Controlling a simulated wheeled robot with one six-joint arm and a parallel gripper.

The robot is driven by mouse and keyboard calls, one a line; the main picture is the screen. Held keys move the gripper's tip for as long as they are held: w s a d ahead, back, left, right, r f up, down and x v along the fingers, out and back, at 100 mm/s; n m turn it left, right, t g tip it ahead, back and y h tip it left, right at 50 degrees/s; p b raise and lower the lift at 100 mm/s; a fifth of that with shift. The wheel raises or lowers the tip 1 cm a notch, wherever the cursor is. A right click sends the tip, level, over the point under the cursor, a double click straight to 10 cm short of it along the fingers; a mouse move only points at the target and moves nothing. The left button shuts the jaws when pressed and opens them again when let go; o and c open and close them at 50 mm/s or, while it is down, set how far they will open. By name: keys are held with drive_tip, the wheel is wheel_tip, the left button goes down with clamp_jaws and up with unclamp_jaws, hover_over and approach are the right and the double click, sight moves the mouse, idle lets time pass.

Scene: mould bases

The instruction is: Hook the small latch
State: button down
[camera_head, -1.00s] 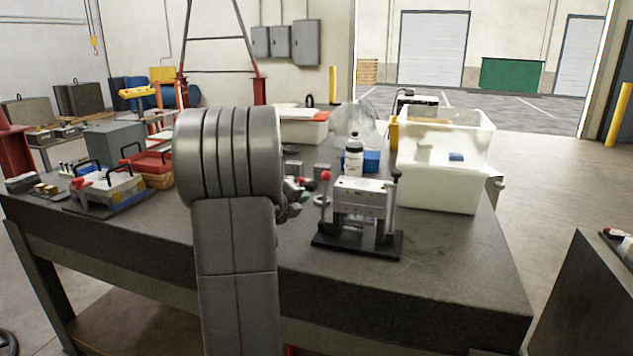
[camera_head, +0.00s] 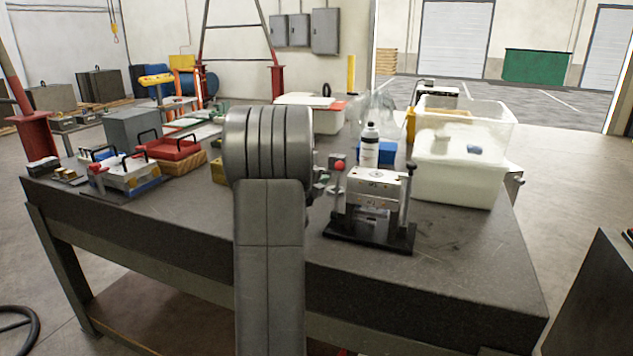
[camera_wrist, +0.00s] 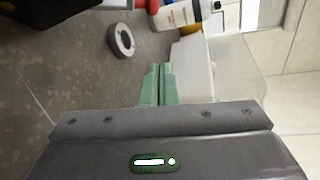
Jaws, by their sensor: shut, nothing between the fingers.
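A metal mould base (camera_head: 376,187) stands upright on a black plate (camera_head: 372,238) near the bench's front right. The small latch cannot be made out in either view. My gripper (camera_wrist: 157,84) shows green fingers pressed together, with nothing between them. In the head view its tip (camera_head: 321,184) is mostly hidden behind my arm, just left of the mould base and apparently apart from it.
A white bottle (camera_head: 370,147) and a translucent bin (camera_head: 460,180) stand behind the mould base. A grey ring (camera_wrist: 121,40) lies on the bench in the wrist view. Another mould (camera_head: 128,177) and a red case (camera_head: 172,149) are at left. The front right bench top is clear.

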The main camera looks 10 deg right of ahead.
drive_tip(key=x, duration=0.6)
drive_tip(key=shift+w+a+r+p, duration=0.3)
drive_tip(key=shift+w+a, duration=0.15)
drive_tip(key=shift+a, duration=0.35)
drive_tip(key=shift+w+a+r+p, duration=0.25)
drive_tip(key=shift+w+a, duration=0.25)
drive_tip(key=shift+a, duration=0.35)
drive_tip(key=shift+a, duration=0.15)
drive_tip(key=shift+a+r+h, duration=0.15)
drive_tip(key=shift+a+h, duration=0.05)
drive_tip(key=shift+h, duration=0.1)
